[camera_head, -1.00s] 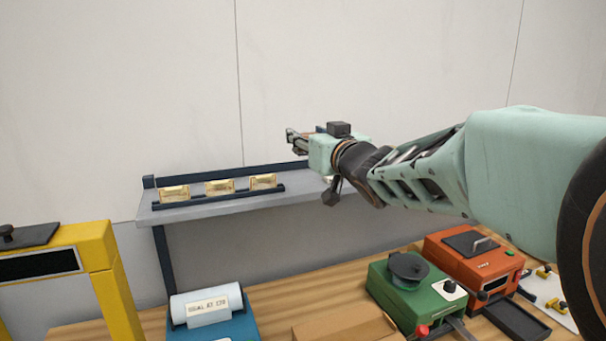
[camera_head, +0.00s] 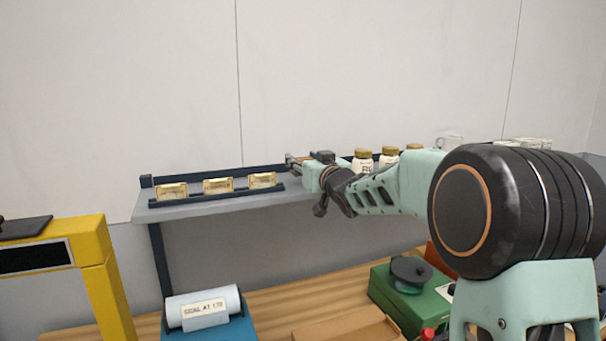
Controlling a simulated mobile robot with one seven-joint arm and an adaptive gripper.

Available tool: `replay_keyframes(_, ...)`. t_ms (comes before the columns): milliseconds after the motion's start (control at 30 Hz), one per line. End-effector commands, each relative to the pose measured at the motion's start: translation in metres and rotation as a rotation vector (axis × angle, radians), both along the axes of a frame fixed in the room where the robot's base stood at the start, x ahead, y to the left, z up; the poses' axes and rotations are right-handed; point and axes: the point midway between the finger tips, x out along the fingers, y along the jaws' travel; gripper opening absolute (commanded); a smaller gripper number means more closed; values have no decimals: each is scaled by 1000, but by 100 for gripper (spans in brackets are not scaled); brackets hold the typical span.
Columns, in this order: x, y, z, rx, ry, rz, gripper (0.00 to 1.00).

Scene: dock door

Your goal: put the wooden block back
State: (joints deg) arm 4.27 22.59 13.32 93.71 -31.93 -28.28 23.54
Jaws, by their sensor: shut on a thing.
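My gripper (camera_head: 293,161) is above the wall shelf (camera_head: 225,207), just right of the rail with gold packets. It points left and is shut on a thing. Only a small brown patch, which looks like the wooden block (camera_head: 306,158), shows at the jaws. The rest of it is hidden by the gripper, so I cannot tell its tilt or whether it touches the shelf.
Several gold packets (camera_head: 218,186) stand in a dark rail on the shelf. Jars with gold lids (camera_head: 363,161) stand right of my gripper, close behind my arm. Below are a label roll (camera_head: 203,308), a green machine (camera_head: 405,292) and a yellow frame (camera_head: 97,262).

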Motion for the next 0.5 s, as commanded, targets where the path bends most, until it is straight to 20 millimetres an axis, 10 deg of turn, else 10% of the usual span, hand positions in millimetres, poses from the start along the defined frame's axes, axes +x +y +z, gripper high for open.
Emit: replay_keyframes(500,-1,0,-28,0,0,0,17)
